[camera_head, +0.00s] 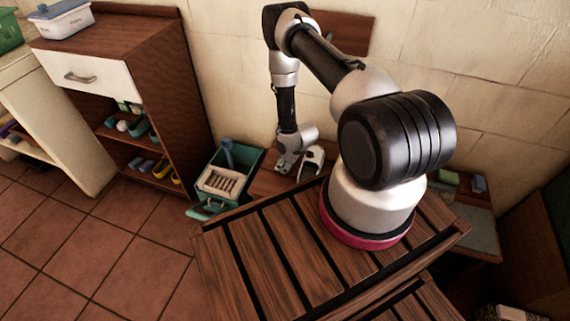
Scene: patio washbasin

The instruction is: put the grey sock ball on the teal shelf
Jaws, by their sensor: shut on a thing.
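My gripper (298,166) hangs low at the end of my arm, in front of the wall and just right of a teal box. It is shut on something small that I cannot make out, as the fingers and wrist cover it. I cannot pick out the grey sock ball for certain. No shelf shows clearly as teal. The teal box (204,210) stands low beside the brown cabinet and holds a pale ribbed piece and a blue-handled thing.
The brown cabinet (180,103) has a white drawer, with several small coloured things on its lower shelves. A white lidded box (62,20) stands on top. A low surface (477,238) at right holds small green and blue things. The tiled floor (110,250) at left is clear.

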